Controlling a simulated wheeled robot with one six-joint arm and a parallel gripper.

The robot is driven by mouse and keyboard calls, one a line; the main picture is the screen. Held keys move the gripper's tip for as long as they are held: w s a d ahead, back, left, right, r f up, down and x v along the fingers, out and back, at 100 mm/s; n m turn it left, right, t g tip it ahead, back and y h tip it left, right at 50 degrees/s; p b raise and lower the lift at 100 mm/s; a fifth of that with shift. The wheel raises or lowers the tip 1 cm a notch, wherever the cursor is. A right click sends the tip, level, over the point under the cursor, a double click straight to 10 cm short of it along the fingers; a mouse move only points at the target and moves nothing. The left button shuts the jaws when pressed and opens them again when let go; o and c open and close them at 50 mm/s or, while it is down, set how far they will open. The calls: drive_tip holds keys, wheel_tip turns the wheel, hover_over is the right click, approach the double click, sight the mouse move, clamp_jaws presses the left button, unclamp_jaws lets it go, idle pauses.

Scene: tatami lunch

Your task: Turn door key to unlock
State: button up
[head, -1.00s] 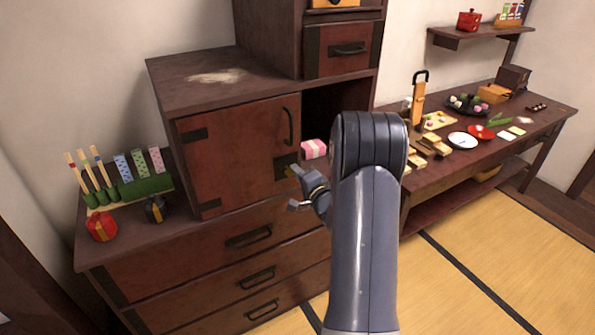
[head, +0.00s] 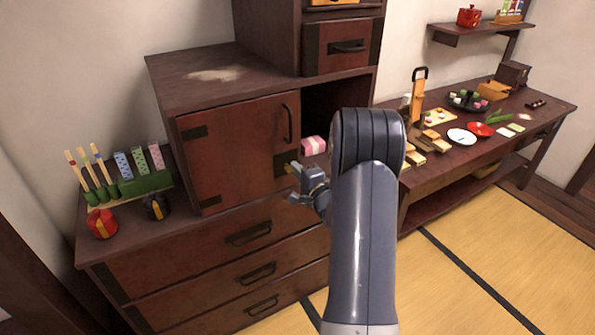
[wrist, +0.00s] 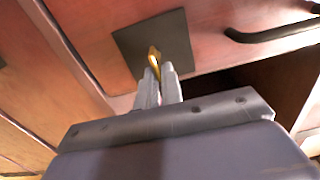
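The golden key (wrist: 154,56) stands in a dark square lock plate (wrist: 177,33) on the red-brown cabinet door (head: 240,140). The plate also shows in the head view (head: 281,163), partly behind my gripper. My gripper (wrist: 158,73) is at the key, its two fingers close together with the key's near part between their tips. It appears shut on the key. In the head view my gripper (head: 296,170) is in front of the door's lower right corner. How far the key is turned is hard to tell.
A black door handle (head: 287,124) is above the lock plate. An open dark compartment with a pink and white block (head: 313,146) lies right of the door. Drawers with black handles (head: 248,234) are below. A low table (head: 525,133) with food stands to the right.

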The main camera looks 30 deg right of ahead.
drive_tip(key=o, duration=0.4)
drive_tip(key=shift+s, duration=0.1)
drive_tip(key=s+b, duration=0.1)
drive_tip(key=s, duration=0.9)
drive_tip(key=shift+s+d, duration=0.2)
drive_tip(key=shift+s, duration=0.1)
drive_tip(key=w, duration=1)
drive_tip(key=shift+w+a+p, duration=0.2)
drive_tip(key=shift+w+p, duration=0.2)
drive_tip(key=shift+p, duration=0.05)
